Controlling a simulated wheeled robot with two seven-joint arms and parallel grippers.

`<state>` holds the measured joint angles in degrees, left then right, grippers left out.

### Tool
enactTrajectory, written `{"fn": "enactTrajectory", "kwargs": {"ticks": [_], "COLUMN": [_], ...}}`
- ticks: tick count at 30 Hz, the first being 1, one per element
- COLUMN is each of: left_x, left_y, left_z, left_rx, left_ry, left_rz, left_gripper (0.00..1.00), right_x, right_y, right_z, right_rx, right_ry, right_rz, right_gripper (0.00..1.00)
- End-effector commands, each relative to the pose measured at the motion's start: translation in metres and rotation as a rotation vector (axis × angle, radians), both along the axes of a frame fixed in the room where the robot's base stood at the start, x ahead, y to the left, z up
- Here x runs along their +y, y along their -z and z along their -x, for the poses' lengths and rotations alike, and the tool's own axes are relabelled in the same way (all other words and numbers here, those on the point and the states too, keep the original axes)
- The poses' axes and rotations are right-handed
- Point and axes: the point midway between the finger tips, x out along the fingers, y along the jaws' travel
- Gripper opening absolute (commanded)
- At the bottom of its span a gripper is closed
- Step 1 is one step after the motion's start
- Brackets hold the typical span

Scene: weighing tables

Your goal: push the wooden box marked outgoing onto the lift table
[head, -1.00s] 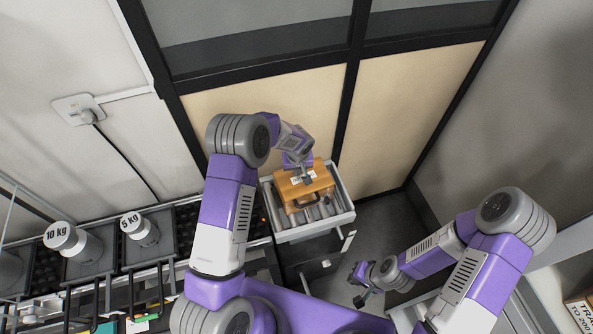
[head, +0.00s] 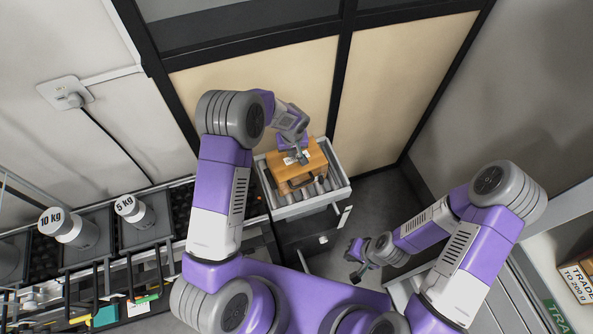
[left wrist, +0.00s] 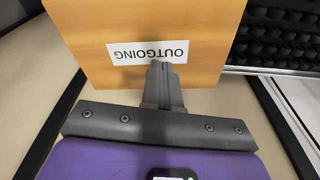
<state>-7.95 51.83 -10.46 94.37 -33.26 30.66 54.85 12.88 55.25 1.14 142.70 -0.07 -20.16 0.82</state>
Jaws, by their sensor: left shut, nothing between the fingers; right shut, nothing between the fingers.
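The wooden box (head: 312,160) sits on a white-framed table with grey rollers (head: 342,187); some bare rollers show in front of it. The pictures do not show whether this is the lift table. In the left wrist view the box (left wrist: 215,30) fills the upper middle, its white OUTGOING label upside down. My left gripper (head: 301,158) is shut and empty, its fingertips over the box near the label; I cannot tell if they touch it. In the left wrist view the fingers (left wrist: 158,68) overlap the label's lower edge. My right gripper (head: 354,276) is shut and empty, low right of the table.
A black studded surface (left wrist: 280,40) lies beside the box in the left wrist view. Weights marked 10 kg (head: 70,228) and 5 kg (head: 135,210) stand on the left bench. A panelled wall (head: 250,95) is behind the table. Dark floor (head: 385,205) is clear to its right.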

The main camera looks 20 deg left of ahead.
Motion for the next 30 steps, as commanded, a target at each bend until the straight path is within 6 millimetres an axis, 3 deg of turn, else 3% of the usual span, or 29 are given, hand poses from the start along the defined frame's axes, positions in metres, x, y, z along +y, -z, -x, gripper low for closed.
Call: {"fn": "enactTrajectory", "kwargs": {"ticks": [18, 30], "left_x": [-0.047, -0.052], "left_y": [-0.001, -0.002], "left_z": [0.095, 0.106], "left_rx": [-0.003, -0.004], "left_ry": [0.005, 0.001], "left_rz": [-0.001, 0.000], "left_gripper": [0.00, 0.00], "right_x": [0.000, 0.000], "right_y": [0.013, 0.014], "right_z": [0.000, 0.000], "right_rx": [0.000, 0.000], "right_ry": [0.000, 0.000], "right_rz": [0.000, 0.000], "right_gripper": [0.00, 0.00]}}
